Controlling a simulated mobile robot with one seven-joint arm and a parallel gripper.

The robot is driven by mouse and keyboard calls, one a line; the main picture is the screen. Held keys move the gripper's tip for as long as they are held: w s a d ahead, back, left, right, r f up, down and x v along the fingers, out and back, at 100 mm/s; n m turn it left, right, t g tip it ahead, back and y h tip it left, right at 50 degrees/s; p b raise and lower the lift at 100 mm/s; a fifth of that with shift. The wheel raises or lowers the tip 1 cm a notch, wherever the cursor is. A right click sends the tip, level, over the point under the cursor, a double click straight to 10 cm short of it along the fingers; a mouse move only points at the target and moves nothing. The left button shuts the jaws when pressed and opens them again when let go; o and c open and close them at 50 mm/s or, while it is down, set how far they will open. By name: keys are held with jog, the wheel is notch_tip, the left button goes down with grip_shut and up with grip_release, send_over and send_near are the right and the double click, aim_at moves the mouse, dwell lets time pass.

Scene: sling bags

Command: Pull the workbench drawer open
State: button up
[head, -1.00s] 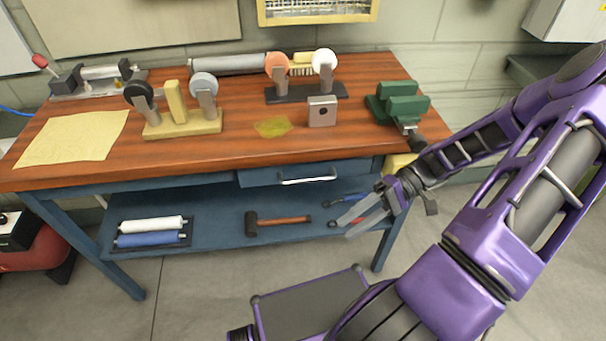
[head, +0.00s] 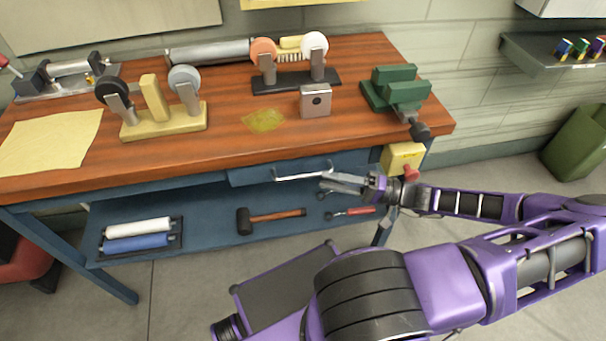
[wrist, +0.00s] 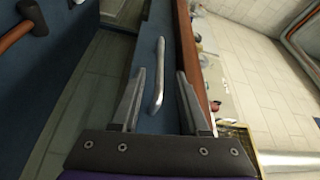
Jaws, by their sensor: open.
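The workbench drawer (head: 260,177) is a blue front under the wooden top, with a silver bar handle (head: 302,173). It looks shut or nearly so. My gripper (head: 328,181) is just right of the handle's right end in the head view, with its fingers pointing left. In the wrist view the handle (wrist: 159,75) runs upright on the blue drawer front (wrist: 157,40), and its near end lies between the fingertips of my open gripper (wrist: 160,72). The fingers are apart and hold nothing. I cannot tell how far the fingertips are from the drawer front.
The workbench top (head: 220,145) overhangs the drawer. A yellow box (head: 402,157) with a red part is beside my wrist. A green vise (head: 397,92) stands above. A mallet (head: 272,217) and rollers (head: 138,235) lie on the lower shelf.

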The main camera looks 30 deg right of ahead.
aim_at(305, 176)
jog(key=x, duration=0.7)
grip_shut()
dwell(1.3)
